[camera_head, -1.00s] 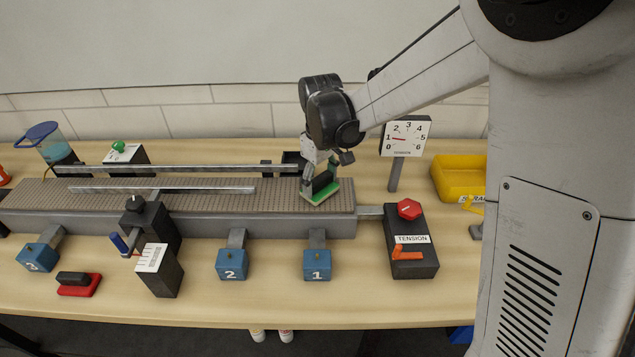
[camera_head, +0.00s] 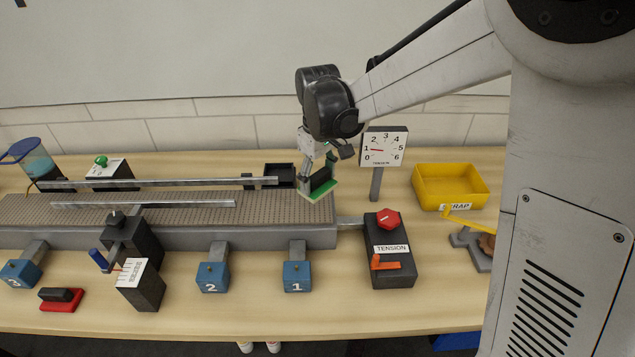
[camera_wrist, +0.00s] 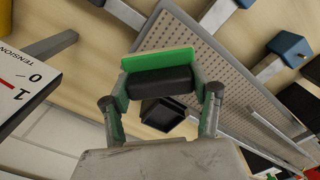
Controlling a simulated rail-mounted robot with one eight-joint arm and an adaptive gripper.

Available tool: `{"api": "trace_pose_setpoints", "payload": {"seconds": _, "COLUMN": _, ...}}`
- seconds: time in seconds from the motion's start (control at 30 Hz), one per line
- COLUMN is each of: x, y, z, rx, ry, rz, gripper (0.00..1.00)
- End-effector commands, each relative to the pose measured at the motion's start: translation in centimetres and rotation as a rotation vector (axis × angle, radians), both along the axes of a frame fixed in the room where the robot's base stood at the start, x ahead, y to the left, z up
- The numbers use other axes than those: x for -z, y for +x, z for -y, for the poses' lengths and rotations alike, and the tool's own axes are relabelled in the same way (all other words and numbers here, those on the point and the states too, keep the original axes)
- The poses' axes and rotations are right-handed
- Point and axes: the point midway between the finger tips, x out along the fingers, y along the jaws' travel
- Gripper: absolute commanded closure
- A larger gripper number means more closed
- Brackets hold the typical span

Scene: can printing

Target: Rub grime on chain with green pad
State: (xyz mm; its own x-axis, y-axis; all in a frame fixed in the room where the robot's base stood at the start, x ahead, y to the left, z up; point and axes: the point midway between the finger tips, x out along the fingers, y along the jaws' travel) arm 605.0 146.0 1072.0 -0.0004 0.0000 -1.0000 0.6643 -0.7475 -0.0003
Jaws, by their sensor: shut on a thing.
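My gripper (camera_head: 318,178) is shut on the black handle (camera_wrist: 160,82) of the green pad (camera_head: 318,191). The pad's green face points down toward the chain in the head view. The pad also shows between my fingers in the wrist view (camera_wrist: 158,59). The grey chain (camera_head: 165,210) is a long, flat, dotted belt on a metal frame. The pad is at the far side of the chain's right end. I cannot tell whether it touches the chain. I cannot make out any grime on the chain; part of its right end is hidden by the pad.
Metal rails (camera_head: 160,182) run along the chain. A black open box (camera_head: 280,174) stands behind its right end. The tension gauge (camera_head: 384,147), tension box (camera_head: 390,250) and yellow scrap bin (camera_head: 450,185) are to the right. Blue blocks (camera_head: 297,277) line the front.

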Motion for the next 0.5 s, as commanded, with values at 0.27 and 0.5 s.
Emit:
{"api": "trace_pose_setpoints", "payload": {"seconds": 0.27, "x": -2.6, "y": 0.0, "z": 0.1, "rx": 0.002, "ry": 0.000, "rz": 0.000, "gripper": 0.71}}
{"api": "trace_pose_setpoints", "payload": {"seconds": 0.5, "x": -3.1, "y": 0.0, "z": 0.1, "rx": 0.002, "ry": 0.000, "rz": 0.000, "gripper": 0.71}}
